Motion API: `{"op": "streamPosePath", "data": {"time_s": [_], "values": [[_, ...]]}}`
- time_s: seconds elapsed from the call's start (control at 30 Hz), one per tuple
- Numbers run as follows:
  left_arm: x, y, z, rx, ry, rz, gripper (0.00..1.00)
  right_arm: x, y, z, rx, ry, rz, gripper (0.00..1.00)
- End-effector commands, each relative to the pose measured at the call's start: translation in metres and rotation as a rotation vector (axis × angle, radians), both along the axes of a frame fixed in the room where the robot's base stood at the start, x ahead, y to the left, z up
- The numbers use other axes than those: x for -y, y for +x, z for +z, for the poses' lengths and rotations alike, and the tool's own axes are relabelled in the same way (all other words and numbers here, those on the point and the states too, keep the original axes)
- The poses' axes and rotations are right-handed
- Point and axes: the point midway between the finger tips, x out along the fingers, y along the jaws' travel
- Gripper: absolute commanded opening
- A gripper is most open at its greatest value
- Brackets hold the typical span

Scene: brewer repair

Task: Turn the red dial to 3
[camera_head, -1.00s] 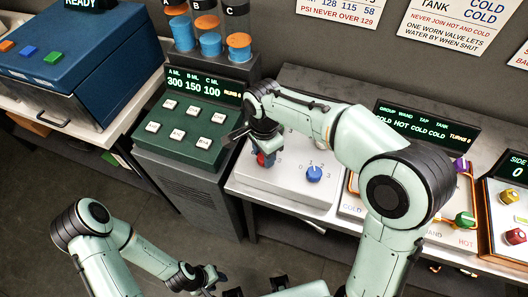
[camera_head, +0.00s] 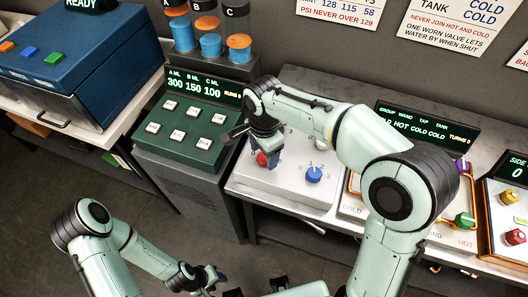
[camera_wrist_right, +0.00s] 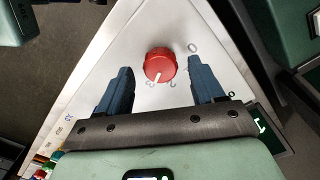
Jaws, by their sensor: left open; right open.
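The red dial (camera_head: 262,159) sits on the white panel (camera_head: 290,187), left of a blue dial (camera_head: 314,174). In the right wrist view the red dial (camera_wrist_right: 160,62) has a white pointer mark toward its lower edge; the printed figures around it are too small to read surely. My right gripper (camera_head: 264,157) is open over the red dial. In the wrist view its two blue fingers (camera_wrist_right: 160,72) stand on either side with gaps, apart from the dial. My left gripper (camera_head: 204,282) is low at the bottom, open and away from the panel; its fingertips are hard to make out.
A green keypad unit (camera_head: 178,137) stands left of the white panel, with several canisters behind it. A blue box (camera_head: 75,60) is at the far left. Right of my right arm are panels with coloured knobs, including a green knob (camera_head: 465,220).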

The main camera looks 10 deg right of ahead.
Motion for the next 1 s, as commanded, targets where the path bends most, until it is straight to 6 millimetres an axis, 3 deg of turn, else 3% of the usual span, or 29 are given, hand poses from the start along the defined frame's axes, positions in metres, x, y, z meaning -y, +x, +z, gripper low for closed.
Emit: {"op": "streamPosePath", "data": {"time_s": [0.3,0.5,0.7,1.0], "values": [[0.000,0.012,0.015,0.013,0.000,0.000,0.43,0.000,0.002,0.073,0.009,0.004,-0.001,0.67],[0.000,0.019,0.023,0.021,0.000,0.000,0.43,0.000,0.001,0.109,0.007,0.003,0.000,0.67],[0.000,0.022,0.026,0.025,0.000,0.000,0.43,0.000,0.001,0.123,0.004,0.001,-0.001,0.67],[0.000,0.022,0.026,0.025,0.000,0.000,0.43,0.000,0.000,0.123,0.003,0.001,-0.001,0.67]]}}
